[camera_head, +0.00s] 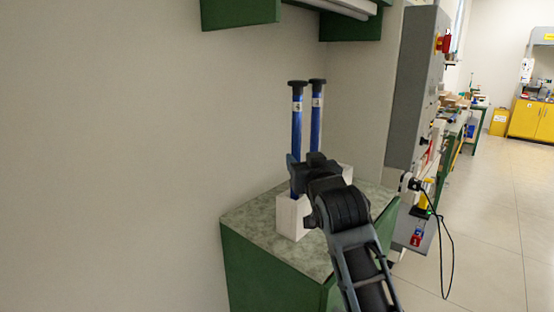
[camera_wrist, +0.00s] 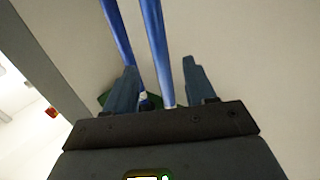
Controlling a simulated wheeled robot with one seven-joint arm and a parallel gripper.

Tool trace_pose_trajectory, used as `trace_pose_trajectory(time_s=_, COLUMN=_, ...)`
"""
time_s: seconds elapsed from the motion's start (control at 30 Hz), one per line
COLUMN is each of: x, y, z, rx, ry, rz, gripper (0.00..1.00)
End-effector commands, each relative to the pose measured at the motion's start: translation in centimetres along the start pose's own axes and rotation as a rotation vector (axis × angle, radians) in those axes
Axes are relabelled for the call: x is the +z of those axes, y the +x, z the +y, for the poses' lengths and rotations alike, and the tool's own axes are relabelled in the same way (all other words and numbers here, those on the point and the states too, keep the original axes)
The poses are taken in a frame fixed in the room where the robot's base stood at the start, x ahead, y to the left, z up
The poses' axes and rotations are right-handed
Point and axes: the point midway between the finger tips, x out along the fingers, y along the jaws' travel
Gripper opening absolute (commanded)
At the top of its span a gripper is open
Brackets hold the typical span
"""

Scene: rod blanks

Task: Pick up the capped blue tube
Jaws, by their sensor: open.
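Two upright blue tubes with black caps and white labels stand side by side, the left tube (camera_head: 297,130) and the right tube (camera_head: 316,128). The left one stands in a white block (camera_head: 291,217); the right one's lower end is hidden behind my arm. My gripper (camera_head: 304,160) is open at the tubes' lower part, below the labels. In the wrist view, one blue tube (camera_wrist: 158,45) runs between the open fingers (camera_wrist: 159,65). The other blue tube (camera_wrist: 118,30) passes near the left finger. I cannot tell whether either finger touches a tube.
The blocks stand on a green cabinet with a mottled top (camera_head: 255,222), against a wall. A green shelf (camera_head: 240,14) hangs above. A grey panel (camera_head: 412,90) with tools and a cable stands at right. Open floor (camera_head: 495,220) lies beyond.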

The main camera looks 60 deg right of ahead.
Motion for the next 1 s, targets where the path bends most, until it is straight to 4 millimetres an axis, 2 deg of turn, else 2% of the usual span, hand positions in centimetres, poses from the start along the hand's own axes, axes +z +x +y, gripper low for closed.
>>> trace_pose_trajectory(time_s=0.33, x=0.1, y=3.5, z=0.0, rx=0.0, ry=0.0, rz=-0.001, gripper=0.55)
trace_pose_trajectory(time_s=0.6, x=0.4, y=7.1, z=0.0, rx=-0.001, ry=0.0, rz=0.0, gripper=0.55)
trace_pose_trajectory(time_s=0.9, x=0.6, y=7.5, z=-0.1, rx=-0.002, ry=0.0, rz=0.0, gripper=0.55)
trace_pose_trajectory(time_s=1.0, x=0.6, y=7.5, z=-0.1, rx=-0.002, ry=0.0, rz=0.0, gripper=0.46)
